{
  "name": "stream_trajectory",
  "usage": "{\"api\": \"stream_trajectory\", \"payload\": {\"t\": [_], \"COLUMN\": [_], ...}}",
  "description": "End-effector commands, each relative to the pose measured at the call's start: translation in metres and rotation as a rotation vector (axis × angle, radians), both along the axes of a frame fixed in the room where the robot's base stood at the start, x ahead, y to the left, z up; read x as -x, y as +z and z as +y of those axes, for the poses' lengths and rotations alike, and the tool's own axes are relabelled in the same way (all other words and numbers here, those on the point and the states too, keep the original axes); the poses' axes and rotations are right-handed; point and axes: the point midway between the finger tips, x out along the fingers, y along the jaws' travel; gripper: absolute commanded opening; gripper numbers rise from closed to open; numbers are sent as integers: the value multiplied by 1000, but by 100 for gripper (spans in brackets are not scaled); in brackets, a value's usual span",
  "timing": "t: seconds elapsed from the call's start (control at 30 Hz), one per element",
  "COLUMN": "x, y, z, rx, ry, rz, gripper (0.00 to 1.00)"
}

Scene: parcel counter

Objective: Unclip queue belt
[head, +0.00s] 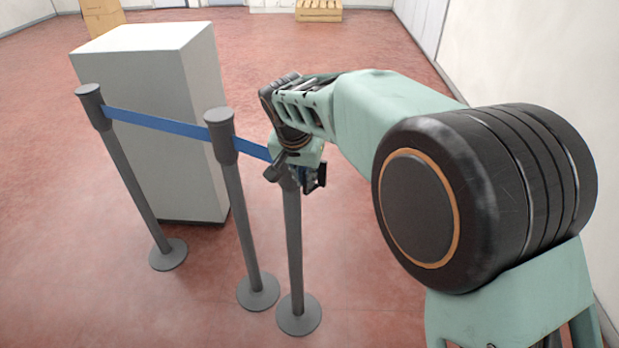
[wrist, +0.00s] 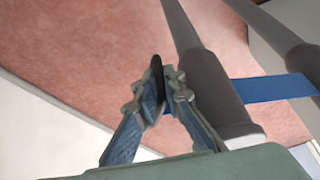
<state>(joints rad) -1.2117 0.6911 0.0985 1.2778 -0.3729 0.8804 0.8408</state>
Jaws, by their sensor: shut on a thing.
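Three grey queue posts stand upright: the left post (head: 130,175), the middle post (head: 241,205) and the right post (head: 294,250). The blue belt (head: 160,124) runs from the left post to the middle post, and on toward the right post's head. My gripper (head: 299,176) is at the right post's head and hides much of it. In the wrist view my gripper (wrist: 162,92) is shut on a small dark belt clip (wrist: 157,68), beside a large grey post head (wrist: 211,88). The blue belt also shows there (wrist: 272,90). Whether the clip is seated in the post is hidden.
A pale box-shaped cabinet (head: 165,110) stands right behind the belt. A wooden pallet (head: 319,11) and a cardboard box (head: 101,15) are at the back. A white wall (head: 520,50) is on the right.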

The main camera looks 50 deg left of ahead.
Motion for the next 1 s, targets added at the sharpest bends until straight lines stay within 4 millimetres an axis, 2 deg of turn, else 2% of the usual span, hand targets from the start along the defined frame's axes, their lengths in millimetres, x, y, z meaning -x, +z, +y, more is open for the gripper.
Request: {"api": "stream_trajectory", "payload": {"t": [0.4,0.43,0.57,0.87,1.0], "x": [-3,-3,-3,-1,3], "y": [1,1,1,1,13], "z": [0,0,0,0,-3], "rx": [2,2,2,2,0], "ry": [-1,-1,-2,-1,-2], "rz": [-7,-7,-5,-2,-2], "gripper": [0,11,26,26,26]}}
